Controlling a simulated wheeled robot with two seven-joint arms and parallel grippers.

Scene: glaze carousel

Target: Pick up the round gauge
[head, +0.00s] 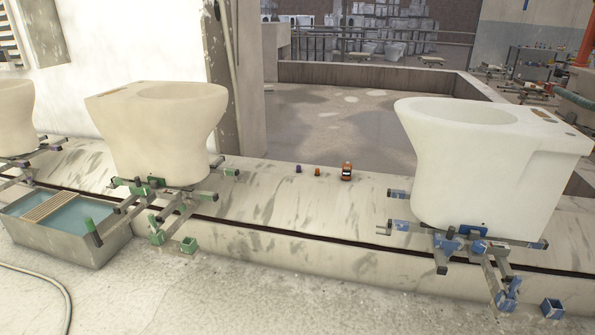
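I cannot make out a round gauge for certain in the head view. Three small items stand on the ledge between the two nearer toilet bowls: a dark purple piece (298,168), a small orange piece (317,172) and an orange bottle-like item with a dark band (346,171). They are too small to tell whether any is a gauge. Neither of my grippers is in view.
A cream bowl (165,130) sits on a green-jointed carrier (165,200); a white bowl (475,165) sits on a blue-jointed one (465,245). A water trough (75,245) is at left. A hose (62,295) lies on the floor. The front-centre floor is clear.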

